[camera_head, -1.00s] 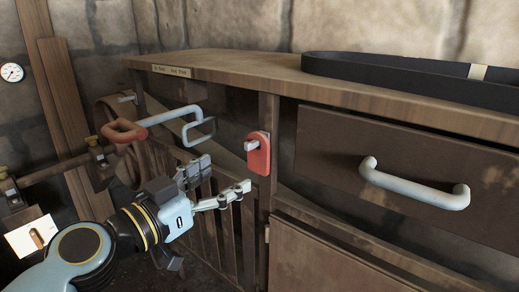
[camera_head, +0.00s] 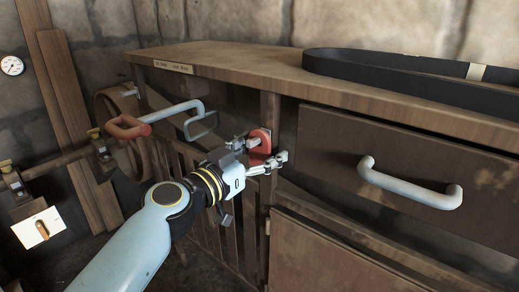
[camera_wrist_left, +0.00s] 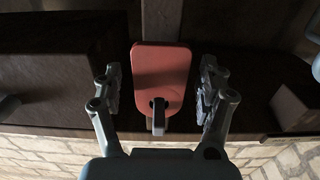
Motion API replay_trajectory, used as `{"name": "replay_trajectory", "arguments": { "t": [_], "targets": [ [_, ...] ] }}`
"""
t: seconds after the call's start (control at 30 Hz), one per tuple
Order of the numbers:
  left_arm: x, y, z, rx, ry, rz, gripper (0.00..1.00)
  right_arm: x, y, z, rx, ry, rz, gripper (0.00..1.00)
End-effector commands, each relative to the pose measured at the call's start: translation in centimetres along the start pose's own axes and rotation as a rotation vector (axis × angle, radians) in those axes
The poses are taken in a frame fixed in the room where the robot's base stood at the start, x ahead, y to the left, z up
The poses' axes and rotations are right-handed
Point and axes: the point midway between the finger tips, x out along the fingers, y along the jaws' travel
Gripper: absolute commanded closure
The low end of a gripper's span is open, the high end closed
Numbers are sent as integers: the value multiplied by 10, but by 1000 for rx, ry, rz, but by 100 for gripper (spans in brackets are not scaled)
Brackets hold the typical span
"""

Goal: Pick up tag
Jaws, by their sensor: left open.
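The red tag (camera_head: 261,139) hangs on a peg on the upright post of the wooden bench. In the left wrist view the tag (camera_wrist_left: 161,70) is a rounded red plate with a hole, and a grey peg shows at the hole. My left gripper (camera_head: 266,154) is open at the tag. In the left wrist view its fingers (camera_wrist_left: 160,95) stand on either side of the tag, with a gap on each side. In the head view the gripper partly hides the tag. My right gripper is not in view.
A drawer with a pale handle (camera_head: 410,184) is to the right of the tag. A black belt (camera_head: 420,70) lies on the bench top (camera_head: 240,62). A bent pale rod with a red grip (camera_head: 128,127) sticks out on the left.

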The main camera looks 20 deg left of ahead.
Motion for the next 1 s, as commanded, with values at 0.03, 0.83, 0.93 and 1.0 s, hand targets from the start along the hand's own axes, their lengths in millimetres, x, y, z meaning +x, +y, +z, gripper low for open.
{"name": "replay_trajectory", "arguments": {
  "t": [0.03,0.83,0.93,1.0],
  "targets": [
    [0,0,0,0,0,0,25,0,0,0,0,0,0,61],
    [0,0,-6,2,1,0,77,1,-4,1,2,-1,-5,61],
    [-13,0,-4,1,-2,-1,77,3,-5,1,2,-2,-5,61],
    [-25,0,-4,2,-2,0,77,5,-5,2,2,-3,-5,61]
  ]
}}
